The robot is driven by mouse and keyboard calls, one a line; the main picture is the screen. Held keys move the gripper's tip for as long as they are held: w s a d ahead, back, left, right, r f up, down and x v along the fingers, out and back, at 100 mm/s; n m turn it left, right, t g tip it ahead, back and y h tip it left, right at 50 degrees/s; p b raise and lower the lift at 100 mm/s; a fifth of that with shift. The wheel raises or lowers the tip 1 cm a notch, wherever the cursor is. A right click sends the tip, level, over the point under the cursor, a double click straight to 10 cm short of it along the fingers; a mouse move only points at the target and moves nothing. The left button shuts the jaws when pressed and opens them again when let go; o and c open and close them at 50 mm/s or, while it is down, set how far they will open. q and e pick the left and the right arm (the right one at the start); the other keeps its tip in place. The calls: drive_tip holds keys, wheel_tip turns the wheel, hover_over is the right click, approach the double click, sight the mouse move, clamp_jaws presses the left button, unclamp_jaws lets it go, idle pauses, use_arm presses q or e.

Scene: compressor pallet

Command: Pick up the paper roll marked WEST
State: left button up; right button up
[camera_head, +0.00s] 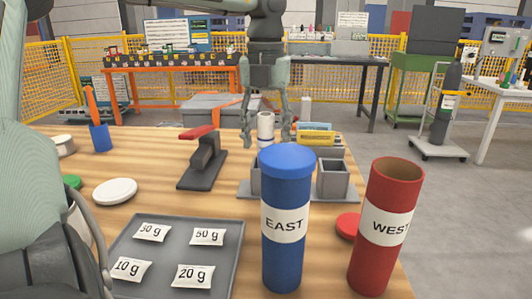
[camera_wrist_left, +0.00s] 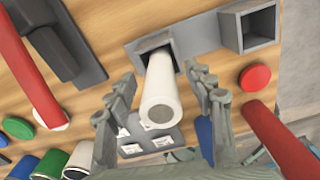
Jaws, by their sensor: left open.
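A red tube marked WEST (camera_head: 388,226) stands upright at the table's front right, with an open top. A blue tube marked EAST (camera_head: 285,225) with a blue cap stands to its left. A plain white roll (camera_head: 265,128) stands behind the blue tube; it shows in the left wrist view (camera_wrist_left: 160,95), rising from a square grey socket. No marking on it is readable. My left gripper (camera_head: 266,138) points down, open, with one finger on either side of the white roll. Contact with the roll cannot be told. My right gripper is not in view.
The grey socket holder (camera_head: 333,180) has another, empty socket on the right. A red cap (camera_head: 348,225) lies beside the red tube. A black-and-red tool (camera_head: 205,158) stands left of the gripper. A grey tray (camera_head: 170,290) holds several weight packets.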

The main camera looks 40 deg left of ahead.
sight(266, 114)
use_arm(q)
drive_tip(key=shift+f, duration=0.85)
drive_tip(key=shift+c, duration=0.2)
clamp_jaws()
drive_tip(key=shift+r, duration=0.15)
wheel_tip(266, 114, up, 10)
drive_tip(key=shift+f, duration=0.15)
